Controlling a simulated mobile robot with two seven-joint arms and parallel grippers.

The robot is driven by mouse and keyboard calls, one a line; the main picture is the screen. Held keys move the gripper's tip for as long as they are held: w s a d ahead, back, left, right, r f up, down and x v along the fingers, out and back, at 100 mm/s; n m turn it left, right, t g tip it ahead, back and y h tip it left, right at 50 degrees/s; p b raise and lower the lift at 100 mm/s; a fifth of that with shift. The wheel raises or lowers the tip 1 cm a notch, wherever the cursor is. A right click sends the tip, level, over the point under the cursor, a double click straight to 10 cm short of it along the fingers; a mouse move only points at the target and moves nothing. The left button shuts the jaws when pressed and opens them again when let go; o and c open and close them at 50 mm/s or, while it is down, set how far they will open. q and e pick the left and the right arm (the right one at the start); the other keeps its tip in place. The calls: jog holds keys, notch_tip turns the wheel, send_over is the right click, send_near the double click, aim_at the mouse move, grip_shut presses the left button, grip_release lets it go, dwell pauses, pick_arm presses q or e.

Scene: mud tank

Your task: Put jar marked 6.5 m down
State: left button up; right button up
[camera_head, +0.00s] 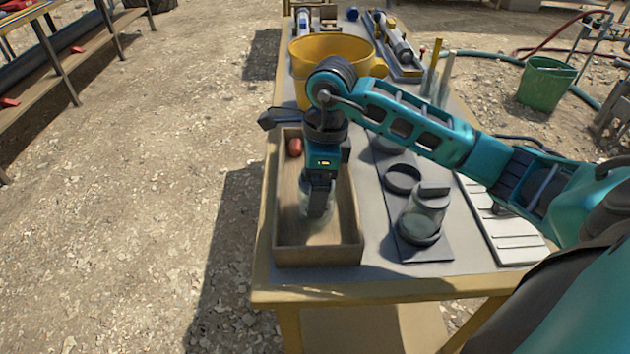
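My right gripper (318,186) reaches down into a wooden box (318,254) near the table's front left. Its fingers are at the top of a clear glass jar (316,208) and look shut on it. The jar is upright inside the box; I cannot tell whether it touches the bottom. No depth mark is readable on it. A second clear jar with a dark lid (424,212) stands in the front holder of a dark rack (438,250), right of the box. An empty dark ring (402,178) of the rack is behind it. My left gripper is not in view.
A red object (295,147) lies in the box's far left corner. A yellow bucket (332,52) stands behind the box. A white ruled board (508,232) lies at the right edge. My arm covers part of the table. A green bucket (546,84) is on the ground.

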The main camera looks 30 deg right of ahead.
jog(key=r, duration=0.4)
jog(key=d+r, duration=0.1)
jog(key=r, duration=0.7)
jog(key=shift+s+d, duration=0.15)
jog(key=shift+s, duration=0.25)
